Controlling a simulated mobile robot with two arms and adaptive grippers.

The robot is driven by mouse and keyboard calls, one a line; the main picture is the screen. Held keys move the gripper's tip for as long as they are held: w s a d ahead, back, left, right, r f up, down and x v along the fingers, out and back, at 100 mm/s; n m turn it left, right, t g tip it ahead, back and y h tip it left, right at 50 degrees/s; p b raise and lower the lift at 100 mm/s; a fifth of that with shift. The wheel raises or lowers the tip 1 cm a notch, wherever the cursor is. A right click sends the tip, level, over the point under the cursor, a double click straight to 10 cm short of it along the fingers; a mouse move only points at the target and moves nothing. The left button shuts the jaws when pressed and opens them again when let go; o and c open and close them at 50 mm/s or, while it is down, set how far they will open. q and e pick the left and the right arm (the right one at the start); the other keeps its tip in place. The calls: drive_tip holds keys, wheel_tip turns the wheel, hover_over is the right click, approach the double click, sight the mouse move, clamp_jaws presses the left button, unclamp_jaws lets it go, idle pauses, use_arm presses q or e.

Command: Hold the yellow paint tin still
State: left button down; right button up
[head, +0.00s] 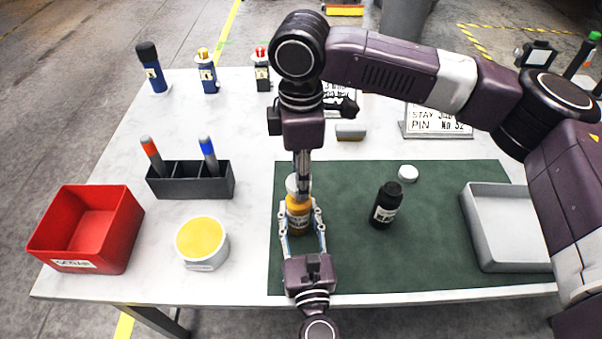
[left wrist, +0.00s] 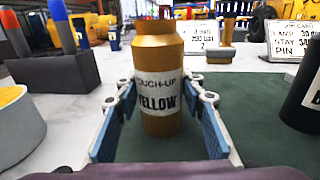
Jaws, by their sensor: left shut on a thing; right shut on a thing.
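The yellow paint tin (head: 298,217) stands upright near the left edge of the green mat.
A black bottle (head: 386,205) and a loose white lid (head: 408,173) are on the mat (head: 350,262). A grey tray (head: 505,228) is at right. A yellow-topped tub (head: 202,243), pen holder (head: 190,183) and red bin (head: 88,228) are at left. Several bottles stand behind.

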sight(299, 211)
drive_tip(key=shift+f, duration=0.1)
drive_tip(key=shift+f, duration=0.8)
drive_tip(key=shift+f, duration=0.55)
